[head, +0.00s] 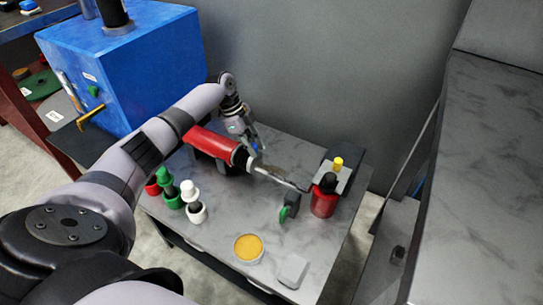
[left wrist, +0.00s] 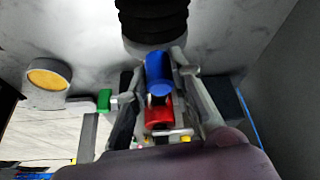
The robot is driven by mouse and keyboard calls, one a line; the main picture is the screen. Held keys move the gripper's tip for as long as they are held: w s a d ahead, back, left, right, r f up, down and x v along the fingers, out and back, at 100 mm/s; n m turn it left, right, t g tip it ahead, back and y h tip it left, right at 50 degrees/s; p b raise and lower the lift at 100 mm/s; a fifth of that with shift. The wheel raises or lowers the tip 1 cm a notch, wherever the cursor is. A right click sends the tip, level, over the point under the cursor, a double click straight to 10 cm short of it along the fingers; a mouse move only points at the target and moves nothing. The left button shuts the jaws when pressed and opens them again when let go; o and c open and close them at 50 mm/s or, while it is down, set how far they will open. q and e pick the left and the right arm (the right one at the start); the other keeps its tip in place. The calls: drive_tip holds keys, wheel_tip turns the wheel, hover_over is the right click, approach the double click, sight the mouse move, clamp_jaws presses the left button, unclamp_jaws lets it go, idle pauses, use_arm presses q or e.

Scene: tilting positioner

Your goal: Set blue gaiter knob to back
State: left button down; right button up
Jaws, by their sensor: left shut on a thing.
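The blue knob (left wrist: 158,72) is a short blue cylinder in the left wrist view. It sits between the fingers of my left gripper (left wrist: 160,75), which is shut on it. A black ribbed gaiter (left wrist: 152,22) shows just above the knob at the top of that view. In the head view my left gripper (head: 256,148) is over the grey table, by the white end of a red cylinder (head: 213,144). Only a speck of blue shows at the fingers there, and the gaiter's tilt cannot be told. My right gripper is not in view.
A red canister (head: 324,203) with a black top stands right of the gripper, by a green knob (head: 290,206). A yellow disc (head: 248,247) and white block (head: 293,270) are at the table's front. Green and white knobs (head: 190,190) stand at left, near a blue box (head: 130,60).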

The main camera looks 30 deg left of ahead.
use_arm(q)
drive_tip(key=shift+s+a+b, duration=0.1)
drive_tip(key=shift+a+b, duration=0.2)
drive_tip(key=shift+a, duration=1.2)
drive_tip(key=c, duration=1.4)
unclamp_jaws()
drive_tip(key=shift+r, duration=0.1)
drive_tip(key=v, duration=1.2)
drive_tip(key=shift+s, duration=0.1)
